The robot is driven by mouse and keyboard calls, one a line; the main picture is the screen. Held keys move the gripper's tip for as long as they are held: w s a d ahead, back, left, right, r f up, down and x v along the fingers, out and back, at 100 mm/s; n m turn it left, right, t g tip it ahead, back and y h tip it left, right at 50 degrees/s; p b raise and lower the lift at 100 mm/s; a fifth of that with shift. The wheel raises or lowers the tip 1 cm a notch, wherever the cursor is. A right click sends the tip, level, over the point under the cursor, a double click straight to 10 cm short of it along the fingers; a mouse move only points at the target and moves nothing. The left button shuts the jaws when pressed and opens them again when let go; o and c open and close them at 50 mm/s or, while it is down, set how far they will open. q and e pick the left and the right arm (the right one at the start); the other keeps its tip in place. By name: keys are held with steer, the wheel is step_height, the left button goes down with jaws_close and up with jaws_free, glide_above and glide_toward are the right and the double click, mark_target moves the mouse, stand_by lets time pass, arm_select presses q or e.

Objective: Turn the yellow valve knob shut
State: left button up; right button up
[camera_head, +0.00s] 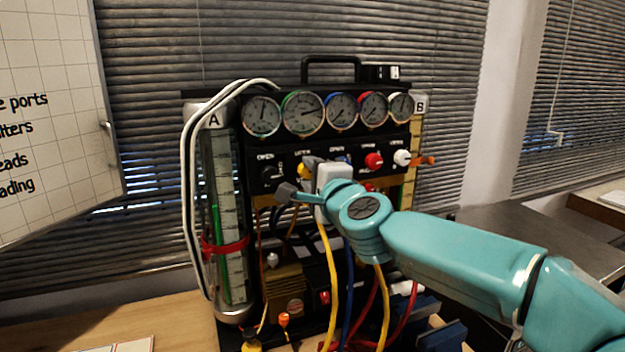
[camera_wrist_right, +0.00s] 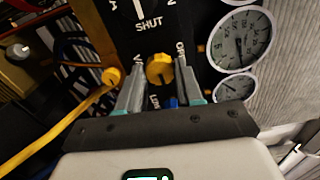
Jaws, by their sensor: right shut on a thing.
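The yellow valve knob (camera_head: 303,171) is on the black front panel of the gauge rig, below the row of gauges. It is mostly hidden in the head view by my right gripper (camera_head: 299,177). In the right wrist view the yellow knob (camera_wrist_right: 159,69) sits between the two fingers of my right gripper (camera_wrist_right: 160,76), which is shut on it. Part of the printed lettering around the knob is covered by the fingers. My left gripper is in neither view.
A black knob (camera_head: 270,172) is to the left; red (camera_head: 373,161) and white (camera_head: 402,158) knobs are to the right. Several round gauges (camera_head: 304,113) run above. A yellow hose (camera_head: 331,270) and other hoses hang below the gripper. A clear tube column (camera_head: 226,220) stands at the left.

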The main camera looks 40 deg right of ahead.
steer(key=shift+m, duration=0.6)
steer(key=o, duration=1)
steer(key=shift+o, duration=0.2)
steer(key=p+v, duration=0.2)
steer(key=v, duration=1.4)
steer(key=shift+s+a, duration=0.15)
